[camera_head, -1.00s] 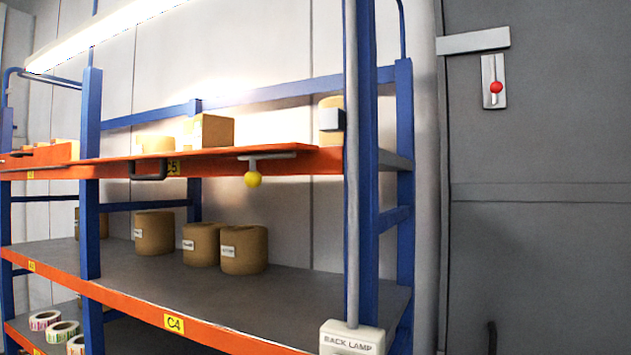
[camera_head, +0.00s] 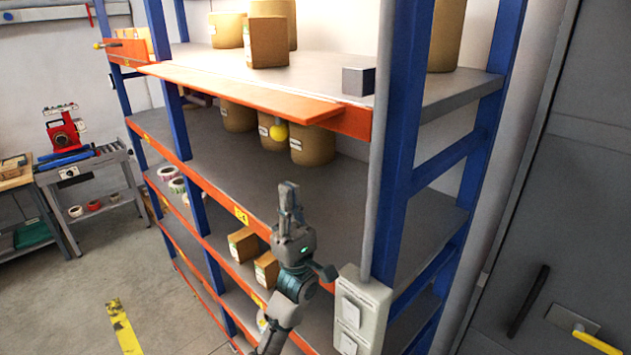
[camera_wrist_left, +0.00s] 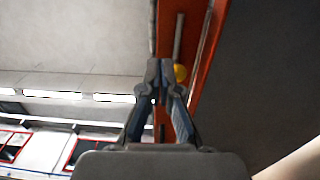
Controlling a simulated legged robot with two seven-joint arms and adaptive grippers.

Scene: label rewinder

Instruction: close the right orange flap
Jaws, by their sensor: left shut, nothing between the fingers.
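The right orange flap (camera_head: 230,92) sticks out nearly flat from the front edge of the upper shelf. A yellow ball knob (camera_head: 280,131) hangs below its right part. My left gripper (camera_head: 289,190) points up, shut and empty, below the flap and the knob in the head view. In the left wrist view, its closed fingertips (camera_wrist_left: 160,68) appear just left of the yellow knob (camera_wrist_left: 180,73), with orange shelf parts (camera_wrist_left: 207,55) behind. I cannot tell whether the fingers touch the knob. My right gripper is not in view.
The grey lamp switch box (camera_head: 362,310) and blue rack post (camera_head: 408,140) stand right of my left arm. Brown rolls (camera_head: 312,145) sit on the shelf below the flap. Another orange flap (camera_head: 128,48) is farther left. The floor (camera_head: 90,260) is open at left.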

